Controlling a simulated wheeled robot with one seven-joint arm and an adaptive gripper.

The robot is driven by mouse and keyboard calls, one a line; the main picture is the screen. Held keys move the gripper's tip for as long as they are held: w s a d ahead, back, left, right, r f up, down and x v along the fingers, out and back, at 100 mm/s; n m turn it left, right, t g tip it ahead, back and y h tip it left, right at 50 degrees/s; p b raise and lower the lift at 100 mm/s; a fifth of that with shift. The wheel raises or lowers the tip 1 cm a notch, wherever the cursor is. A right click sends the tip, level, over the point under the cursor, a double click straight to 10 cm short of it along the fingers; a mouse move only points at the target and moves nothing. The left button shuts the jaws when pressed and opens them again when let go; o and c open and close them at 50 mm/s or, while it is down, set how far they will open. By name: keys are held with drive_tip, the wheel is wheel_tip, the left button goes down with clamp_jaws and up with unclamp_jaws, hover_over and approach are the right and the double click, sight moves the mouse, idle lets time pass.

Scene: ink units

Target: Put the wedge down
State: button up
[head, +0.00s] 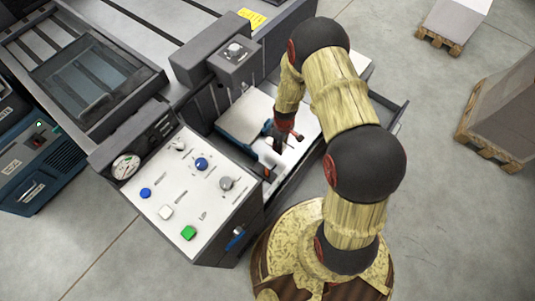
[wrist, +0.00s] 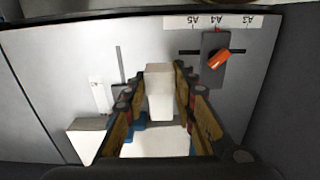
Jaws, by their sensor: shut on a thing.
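My gripper (wrist: 160,80) is shut on a pale, blocky piece, the wedge (wrist: 160,92), which stands out between the two fingers in the wrist view. Its taper cannot be made out from this angle. Whether the wedge touches the drawer floor (wrist: 65,60) cannot be told.
An orange knob (wrist: 220,59) sits on a dark slider beside an A5/A4/A3 scale (wrist: 210,22). A white-topped stack (head: 245,118) and the control panel (head: 190,185) are close by.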

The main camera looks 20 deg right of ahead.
drive_tip(key=b, duration=0.2)
hover_over(269, 156)
wheel_tip(269, 156, down, 6)
drive_tip(key=shift+w+f, duration=0.1)
drive_tip(key=shift+f, duration=0.05)
drive_tip(key=shift+f+b, duration=0.75)
drive_tip(key=shift+f, duration=0.7)
drive_tip(key=shift+f, duration=0.15)
drive_tip(key=o, duration=1.2)
drive_tip(key=shift+c, duration=0.2)
